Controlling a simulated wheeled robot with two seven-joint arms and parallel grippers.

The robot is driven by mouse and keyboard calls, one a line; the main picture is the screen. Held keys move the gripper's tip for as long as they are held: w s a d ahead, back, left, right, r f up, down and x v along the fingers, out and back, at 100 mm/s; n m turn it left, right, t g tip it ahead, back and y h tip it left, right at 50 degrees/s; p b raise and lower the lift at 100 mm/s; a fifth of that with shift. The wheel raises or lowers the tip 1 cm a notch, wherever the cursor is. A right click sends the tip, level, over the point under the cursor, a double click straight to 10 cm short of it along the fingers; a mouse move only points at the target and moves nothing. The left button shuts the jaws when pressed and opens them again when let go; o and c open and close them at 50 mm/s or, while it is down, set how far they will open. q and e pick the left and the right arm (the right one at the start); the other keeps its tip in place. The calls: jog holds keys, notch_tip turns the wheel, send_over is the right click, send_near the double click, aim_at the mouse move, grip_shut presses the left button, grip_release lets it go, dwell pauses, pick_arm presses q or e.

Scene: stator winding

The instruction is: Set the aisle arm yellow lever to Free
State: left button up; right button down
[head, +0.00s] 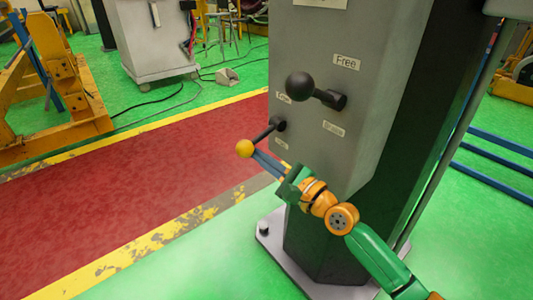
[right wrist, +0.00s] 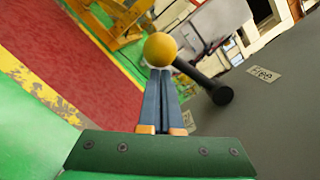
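The yellow lever has a yellow ball knob (head: 245,148) on a dark rod. The rod runs from a pivot (head: 279,124) on the grey column (head: 310,165) down and left. A small label (head: 283,97) sits above this pivot and another (head: 281,144) below it; both are hard to read. My right gripper (head: 258,157) has its blue fingers together, with the tips close by the knob. In the right wrist view the knob (right wrist: 160,48) sits just beyond the fingertips (right wrist: 160,72); contact is unclear. A label (right wrist: 264,75) like "Free" shows beside the pivot there. My left gripper is out of view.
A second lever with a black ball (head: 300,87) stands higher on the column, between a "Free" label (head: 346,61) and a lower label (head: 333,128). The red walkway (head: 120,190) with yellow edges is clear. Yellow machinery (head: 60,85) and a grey cabinet (head: 155,40) stand behind.

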aim_at(256, 138)
jog(key=r+m+p, duration=0.1)
jog(key=m+p, duration=0.1)
jog(key=a+r+m+p, duration=0.1)
jog(key=r+m+p, duration=0.1)
jog(key=p, duration=0.1)
jog(key=s+r+m+t+p, duration=0.1)
jog(key=r+m+p, duration=0.1)
jog(key=shift+a+m+h+p, duration=0.2)
jog(key=shift+m+h+p, duration=0.1)
jog(key=shift+h+p, duration=0.1)
jog(key=shift+r+m+p, duration=0.15)
jog(key=shift+m+p, duration=0.15)
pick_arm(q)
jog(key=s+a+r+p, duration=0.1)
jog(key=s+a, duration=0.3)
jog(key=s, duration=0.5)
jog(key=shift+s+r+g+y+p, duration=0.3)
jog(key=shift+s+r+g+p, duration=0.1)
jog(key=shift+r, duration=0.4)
pick_arm(e)
jog(key=shift+r+m+t, duration=0.3)
jog(key=shift+r+m, duration=0.1)
jog(key=shift+m, duration=0.6)
